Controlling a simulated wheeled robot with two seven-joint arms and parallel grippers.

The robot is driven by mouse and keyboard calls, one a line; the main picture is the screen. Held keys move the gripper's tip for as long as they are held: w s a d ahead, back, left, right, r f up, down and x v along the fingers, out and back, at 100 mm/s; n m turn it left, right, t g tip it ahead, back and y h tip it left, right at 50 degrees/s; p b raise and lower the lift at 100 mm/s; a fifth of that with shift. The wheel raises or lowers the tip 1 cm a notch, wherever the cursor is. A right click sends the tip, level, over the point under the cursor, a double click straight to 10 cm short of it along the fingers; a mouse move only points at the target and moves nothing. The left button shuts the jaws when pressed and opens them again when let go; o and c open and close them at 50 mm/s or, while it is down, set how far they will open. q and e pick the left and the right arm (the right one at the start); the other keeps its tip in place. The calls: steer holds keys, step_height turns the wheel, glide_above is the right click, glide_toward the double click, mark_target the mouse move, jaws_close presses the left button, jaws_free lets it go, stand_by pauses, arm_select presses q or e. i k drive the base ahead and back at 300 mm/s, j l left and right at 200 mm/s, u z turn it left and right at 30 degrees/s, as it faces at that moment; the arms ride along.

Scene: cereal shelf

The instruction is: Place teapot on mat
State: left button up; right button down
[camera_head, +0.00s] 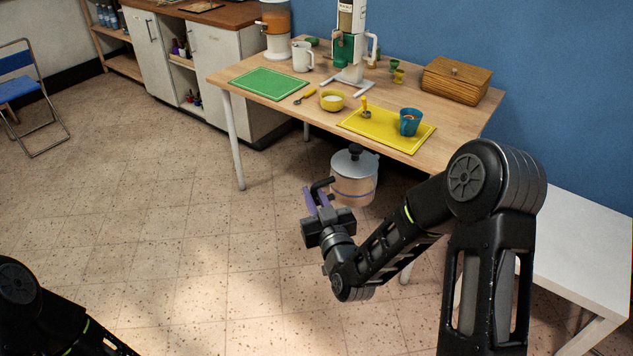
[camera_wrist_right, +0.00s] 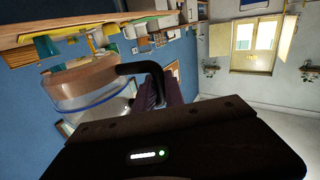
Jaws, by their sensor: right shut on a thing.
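The teapot (camera_head: 354,178) is a clear, round pot with a grey lid, a black knob and a black handle. It hangs in the air in front of the wooden table's near edge. My right gripper (camera_head: 318,196) is shut on its handle, at the pot's left side. The teapot (camera_wrist_right: 90,88) and its handle also show in the right wrist view. Two mats lie on the table: a green one (camera_head: 268,83) at the left and a yellow one (camera_head: 385,134) at the right. My left arm shows at the bottom left, but its gripper is out of view.
A blue cup (camera_head: 410,121) and a small scoop (camera_head: 365,110) stand on the yellow mat. A yellow bowl (camera_head: 332,99), a white mug (camera_head: 302,56), a dispenser (camera_head: 350,45) and a wooden box (camera_head: 455,80) are on the table (camera_head: 225,77). The green mat is bare.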

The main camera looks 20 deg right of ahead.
mark_target(269, 86)
steer(key=i+j, duration=0.1)
steer(key=i, duration=0.35)
steer(key=i+j+z, duration=0.1)
steer(key=i, duration=0.3)
steer(key=i+j, duration=0.2)
steer(key=i, duration=0.25)
steer(key=i+j, duration=0.15)
steer(key=i, duration=1.3)
steer(key=l+z, duration=0.05)
